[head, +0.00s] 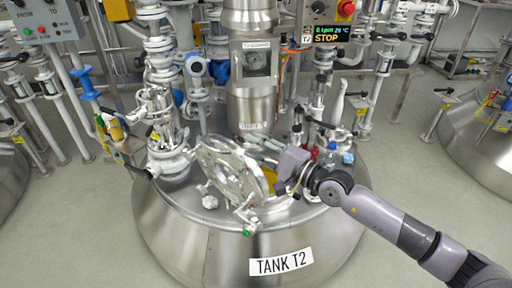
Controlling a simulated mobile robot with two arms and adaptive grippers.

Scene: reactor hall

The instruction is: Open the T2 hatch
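The steel tank T2 (190,218) stands in the middle of the head view, with a "TANK T2" label on its front. Its round, shiny hatch lid (232,168) is on top, tilted up steeply from the tank top. A green-tipped part (247,231) shows at the lid's lower front edge. A yellow patch (270,179) shows just right of the lid, partly hidden by my gripper. My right gripper (284,184) is at the lid's right side; I cannot tell whether it touches the lid. Its fingers are small and partly hidden. My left gripper is out of view.
A steel column (252,100) rises behind the hatch. Valves and pipes (165,130) crowd the tank top's left side. Small fittings (335,150) stand behind my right arm. Another tank (480,140) stands at right; grey floor lies between.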

